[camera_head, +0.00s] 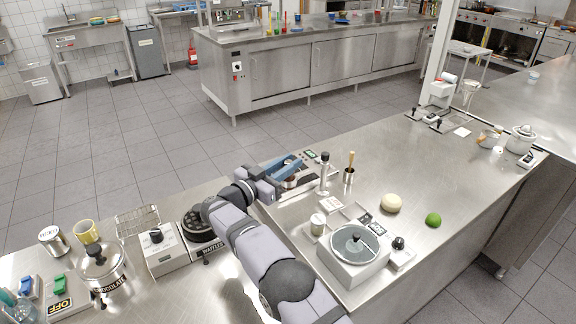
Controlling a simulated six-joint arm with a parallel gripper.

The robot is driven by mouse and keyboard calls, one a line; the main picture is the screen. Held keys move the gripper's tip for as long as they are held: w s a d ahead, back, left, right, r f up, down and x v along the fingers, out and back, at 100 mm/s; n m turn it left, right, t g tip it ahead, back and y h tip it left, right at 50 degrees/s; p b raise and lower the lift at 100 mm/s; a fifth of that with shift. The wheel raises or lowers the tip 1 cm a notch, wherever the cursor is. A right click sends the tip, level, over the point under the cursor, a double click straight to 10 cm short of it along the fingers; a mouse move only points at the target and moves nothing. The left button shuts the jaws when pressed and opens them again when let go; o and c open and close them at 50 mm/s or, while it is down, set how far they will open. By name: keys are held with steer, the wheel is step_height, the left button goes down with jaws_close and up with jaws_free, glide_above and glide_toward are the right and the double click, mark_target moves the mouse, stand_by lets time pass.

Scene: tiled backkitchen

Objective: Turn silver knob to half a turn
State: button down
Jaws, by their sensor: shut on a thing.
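A dark control panel (310,154) with green lights shows just behind the fingers.
An upright silver-topped handle (323,170) and a metal cup (348,175) with a wooden-handled tool stand close on the right. A glass-lidded appliance (355,245), a pale ball (391,203) and a lime (433,219) lie nearer. A waffle iron (200,228) is at left.

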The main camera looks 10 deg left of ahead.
mark_target(285, 165)
steer(key=shift+r, duration=0.1)
steer(key=c, duration=1.6)
jaws_free()
steer(key=shift+o, duration=0.2)
steer(key=shift+s, duration=0.1)
steer(key=shift+s+a, duration=0.2)
steer(key=b+v, duration=0.2)
steer(key=v, duration=0.4)
steer(key=shift+s, duration=0.35)
steer(key=shift+a, duration=0.1)
